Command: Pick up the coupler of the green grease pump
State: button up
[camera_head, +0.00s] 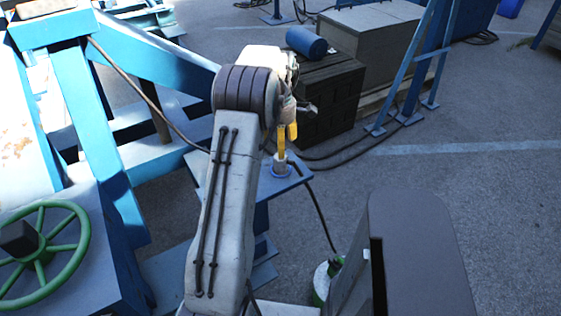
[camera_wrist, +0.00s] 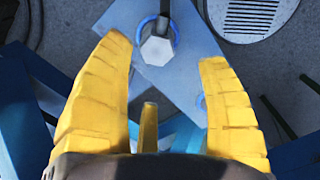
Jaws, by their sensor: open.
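The coupler (camera_head: 281,164) is a small grey piece standing in a blue ring on a blue plate (camera_head: 268,185). A dark hose runs from it down toward the green grease pump (camera_head: 320,285), which is partly hidden behind a grey housing. In the wrist view the coupler (camera_wrist: 156,50) shows a pale hexagonal end in its blue ring, with the hose leaving at the top. My gripper (camera_head: 287,134) has yellow fingers and points down just above the coupler. In the wrist view my gripper (camera_wrist: 166,52) is open and empty, the coupler in line with the gap between its fingertips.
A blue steel frame (camera_head: 95,130) and a green handwheel (camera_head: 42,256) stand at the left. A dark crate-like block (camera_head: 325,100) with a blue cylinder (camera_head: 306,42) on it is behind my gripper. A round slotted grey cover (camera_wrist: 256,14) is at top right. Open floor lies at the right.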

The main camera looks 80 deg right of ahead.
aim_at(279, 160)
jog(key=shift+f, duration=0.85)
jog(key=shift+d+f+p, duration=0.1)
jog(key=shift+f+p, duration=0.55)
jog(key=shift+f, duration=2.2)
grip_shut()
jog(key=shift+r, duration=0.1)
